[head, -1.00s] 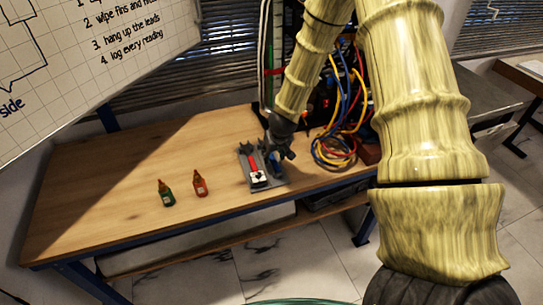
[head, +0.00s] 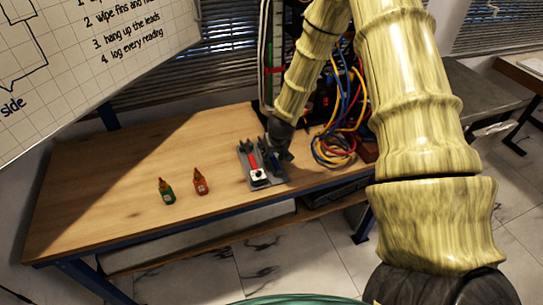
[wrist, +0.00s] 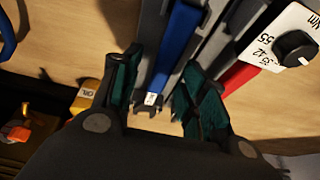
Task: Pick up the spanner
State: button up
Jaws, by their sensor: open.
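In the wrist view a blue-handled tool (wrist: 177,42) with a small white label lies along a grey holder. I take it to be the spanner, but its type is not certain. My gripper (wrist: 162,68) is open, its green-padded fingers on either side of the tool's labelled end; I cannot tell whether they touch it. In the head view my gripper (head: 279,150) is down at the grey holder (head: 270,184) on the bench and hides most of the blue tool. A red-handled tool (head: 254,161) with a white dial plate (wrist: 290,38) lies alongside it.
The wooden bench (head: 120,190) is clear on the left, apart from a green bottle (head: 166,192) and an orange-red bottle (head: 200,182). A bundle of coloured cables (head: 338,148) hangs close to the right of my gripper. A whiteboard (head: 70,70) overhangs the back left.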

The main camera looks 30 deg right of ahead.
aim_at(272, 156)
jog(key=shift+f, duration=0.15)
jog(key=shift+c, duration=0.2)
grip_shut()
dwell(0.4)
jog(key=shift+w+r+b, duration=0.1)
jog(key=shift+r+b, duration=0.55)
jog(key=shift+r, duration=1.35)
jog(key=s+d+r+b, duration=0.1)
jog(key=s+b, duration=0.3)
jog(key=s, duration=1.2)
jog(key=shift+r, duration=0.25)
